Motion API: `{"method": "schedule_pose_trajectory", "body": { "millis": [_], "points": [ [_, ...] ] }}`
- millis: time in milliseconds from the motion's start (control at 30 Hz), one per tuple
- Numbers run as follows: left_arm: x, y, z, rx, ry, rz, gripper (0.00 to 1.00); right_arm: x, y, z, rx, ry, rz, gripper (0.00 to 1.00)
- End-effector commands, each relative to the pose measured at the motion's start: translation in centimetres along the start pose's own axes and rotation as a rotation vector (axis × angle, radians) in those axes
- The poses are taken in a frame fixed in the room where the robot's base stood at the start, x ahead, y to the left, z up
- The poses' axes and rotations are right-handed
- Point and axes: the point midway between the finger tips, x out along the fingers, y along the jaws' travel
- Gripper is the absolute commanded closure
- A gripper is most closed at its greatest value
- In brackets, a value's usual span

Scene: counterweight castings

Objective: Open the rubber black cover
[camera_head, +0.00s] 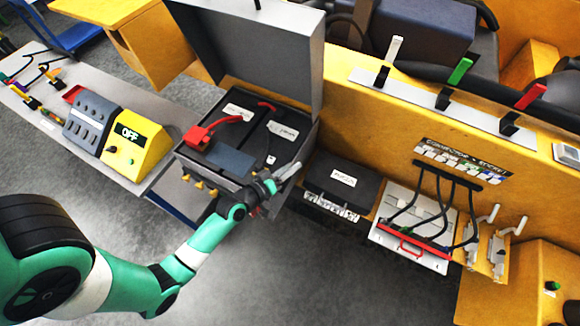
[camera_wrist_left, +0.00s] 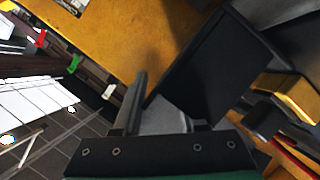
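The black cover (camera_head: 343,180) is a flat dark lid with a white label, right of the open grey box in the head view. It lies closed, with a row of pale connectors (camera_head: 331,207) showing along its front edge. My left gripper (camera_head: 287,173) is just left of the cover, at the front right corner of the grey box, apart from the cover. In the left wrist view my left gripper (camera_wrist_left: 166,105) looks open and empty. A dark panel (camera_wrist_left: 215,70) lies beyond it there; I cannot tell whether it is the cover. My right gripper is not in view.
The grey box (camera_head: 310,135) has its lid (camera_head: 265,50) raised, with black batteries and a red clamp inside. A white panel with black cables (camera_head: 415,225) and grey levers (camera_head: 495,245) stand to the right. A yellow box reading OFF (camera_head: 135,145) is left.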

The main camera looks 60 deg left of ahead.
Motion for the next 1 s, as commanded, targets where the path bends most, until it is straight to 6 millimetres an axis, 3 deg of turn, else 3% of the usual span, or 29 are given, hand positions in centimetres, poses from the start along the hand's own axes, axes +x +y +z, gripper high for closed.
{"method": "schedule_pose_trajectory", "body": {
  "millis": [233, 633, 800, 1000],
  "points": [
    [-1.8, -0.1, 0.0, 0.0, 0.001, -0.001, 0.64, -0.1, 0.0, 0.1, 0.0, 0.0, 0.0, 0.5],
    [-10.3, -0.3, 0.2, -0.002, 0.0, -0.004, 0.64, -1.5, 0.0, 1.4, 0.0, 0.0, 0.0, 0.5],
    [-11.5, 0.0, 0.1, -0.001, -0.001, 0.0, 0.64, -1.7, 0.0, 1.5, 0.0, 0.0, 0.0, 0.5],
    [-11.6, 0.1, 0.0, 0.0, -0.001, 0.001, 0.64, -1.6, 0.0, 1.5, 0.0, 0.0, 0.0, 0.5]
  ]
}}
